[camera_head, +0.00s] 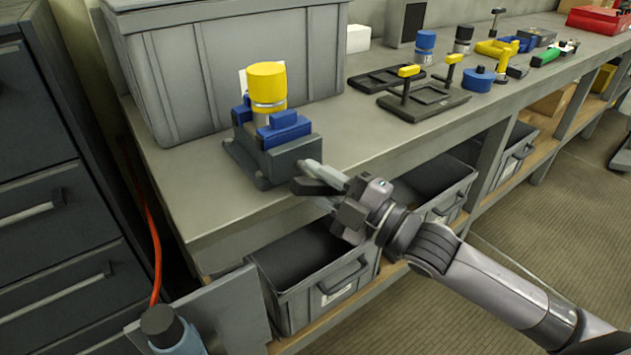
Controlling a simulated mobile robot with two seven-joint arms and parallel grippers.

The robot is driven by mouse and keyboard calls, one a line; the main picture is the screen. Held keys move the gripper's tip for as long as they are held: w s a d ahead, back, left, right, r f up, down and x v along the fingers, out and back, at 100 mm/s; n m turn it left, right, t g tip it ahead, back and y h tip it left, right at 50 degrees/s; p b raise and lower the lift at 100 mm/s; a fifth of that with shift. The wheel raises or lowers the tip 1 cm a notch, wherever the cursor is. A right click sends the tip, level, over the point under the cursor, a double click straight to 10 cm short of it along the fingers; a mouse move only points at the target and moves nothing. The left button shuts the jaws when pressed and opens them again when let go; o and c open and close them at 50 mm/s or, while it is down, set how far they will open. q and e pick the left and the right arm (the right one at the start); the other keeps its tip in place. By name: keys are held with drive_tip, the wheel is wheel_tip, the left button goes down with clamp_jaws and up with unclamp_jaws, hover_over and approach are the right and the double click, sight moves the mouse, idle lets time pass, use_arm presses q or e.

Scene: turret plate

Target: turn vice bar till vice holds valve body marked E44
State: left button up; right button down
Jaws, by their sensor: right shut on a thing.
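The vice (264,165) is a dark grey block with blue jaws (284,126) and stands near the front edge of the bench, at its left end. A valve body (268,88) with a yellow top and a metal lower part stands upright between the jaws. I cannot read any mark on it. My right gripper (308,176) is at the front right of the vice, shut on what seems to be the vice bar, which its fingers hide. Whether the jaws touch the valve body is not clear. My left gripper is not in view.
A large grey bin (225,65) stands close behind the vice. Black plates with yellow handles (424,98) and a blue round part (478,78) lie farther right on the bench (365,130). Open grey drawers (310,275) sit below the front edge.

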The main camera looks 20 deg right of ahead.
drive_tip(key=m+t, duration=0.1)
drive_tip(key=m, duration=0.3)
drive_tip(key=shift+s+m+t, duration=0.1)
drive_tip(key=shift+m+t, duration=0.2)
drive_tip(key=shift+t, duration=0.1)
drive_tip(key=m+t+h+p, duration=0.1)
drive_tip(key=m, duration=0.2)
drive_tip(key=shift+d+r+m, duration=0.1)
drive_tip(key=shift+m, duration=0.2)
drive_tip(key=shift+d+m+t+h+p, duration=0.1)
drive_tip(key=shift+m+t+h+p, duration=0.45)
drive_tip(key=shift+m, duration=0.9)
drive_tip(key=shift+m+t+h+p, duration=0.35)
drive_tip(key=shift+m+t+h, duration=0.3)
drive_tip(key=shift+m, duration=0.8)
drive_tip(key=c, duration=1)
unclamp_jaws()
drive_tip(key=shift+m+h, duration=0.3)
drive_tip(key=shift+d+r, duration=0.1)
